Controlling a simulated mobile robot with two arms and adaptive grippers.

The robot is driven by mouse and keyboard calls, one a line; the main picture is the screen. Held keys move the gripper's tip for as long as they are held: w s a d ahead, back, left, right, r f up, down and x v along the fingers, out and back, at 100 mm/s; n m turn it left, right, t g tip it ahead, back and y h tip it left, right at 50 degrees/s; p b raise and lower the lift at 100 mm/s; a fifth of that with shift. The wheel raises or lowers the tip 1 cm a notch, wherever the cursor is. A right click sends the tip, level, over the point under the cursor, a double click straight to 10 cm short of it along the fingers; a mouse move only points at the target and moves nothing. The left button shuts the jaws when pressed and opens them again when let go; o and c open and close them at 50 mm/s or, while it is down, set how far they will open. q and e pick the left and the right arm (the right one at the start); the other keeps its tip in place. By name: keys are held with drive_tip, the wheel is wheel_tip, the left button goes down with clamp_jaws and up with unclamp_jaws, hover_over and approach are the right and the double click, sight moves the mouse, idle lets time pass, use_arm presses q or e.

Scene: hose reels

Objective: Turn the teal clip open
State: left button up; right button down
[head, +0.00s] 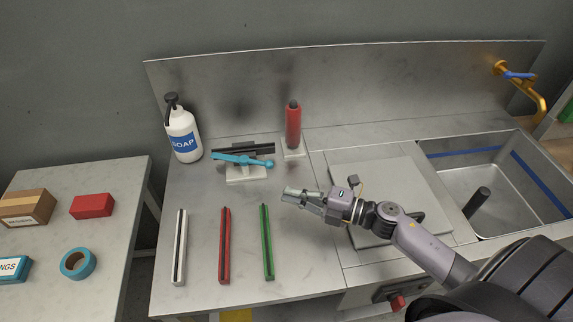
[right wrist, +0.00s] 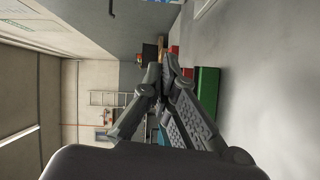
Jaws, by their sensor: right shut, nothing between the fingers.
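The teal clip (head: 240,160) is a slim teal lever with a rounded knob at its right end. It lies across a white base block (head: 246,174) on the counter in the head view, with a dark bar (head: 243,148) just behind it. My right gripper (head: 286,195) is in front and to the right of the clip, apart from it. Its fingers are shut and empty; they also show in the right wrist view (right wrist: 163,68). A bit of teal shows behind the fingers there, but I cannot tell what it is. My left gripper is not in view.
A soap bottle (head: 183,138) stands left of the clip and a red cylinder (head: 293,126) behind right. White (head: 179,247), red (head: 225,245) and green (head: 267,242) bars lie in front. A sink (head: 470,180) is at right. Counter between gripper and clip is clear.

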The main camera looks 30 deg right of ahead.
drive_tip(key=shift+s+d+m+t+h, duration=0.2)
drive_tip(key=shift+m+h, duration=0.1)
drive_tip(key=shift+m, duration=0.15)
drive_tip(key=shift+s+d+m+t+h, duration=0.1)
drive_tip(key=shift+d+m+t+h, duration=0.15)
drive_tip(key=shift+m, duration=0.2)
drive_tip(key=shift+w+a+r, duration=0.15)
drive_tip(key=shift+w+a, duration=0.1)
drive_tip(key=shift+w, duration=0.1)
drive_tip(key=p+x, duration=0.1)
drive_tip(key=x, duration=0.3)
drive_tip(key=p+x, duration=0.1)
drive_tip(key=x, duration=0.3)
drive_tip(key=shift+w+a, duration=0.1)
drive_tip(key=shift+a, duration=0.05)
drive_tip(key=w, duration=0.2)
drive_tip(key=w+d+f, duration=0.1)
drive_tip(key=shift+p, duration=0.35)
drive_tip(key=shift+w+d+f, duration=0.1)
drive_tip(key=shift+w+d, duration=0.3)
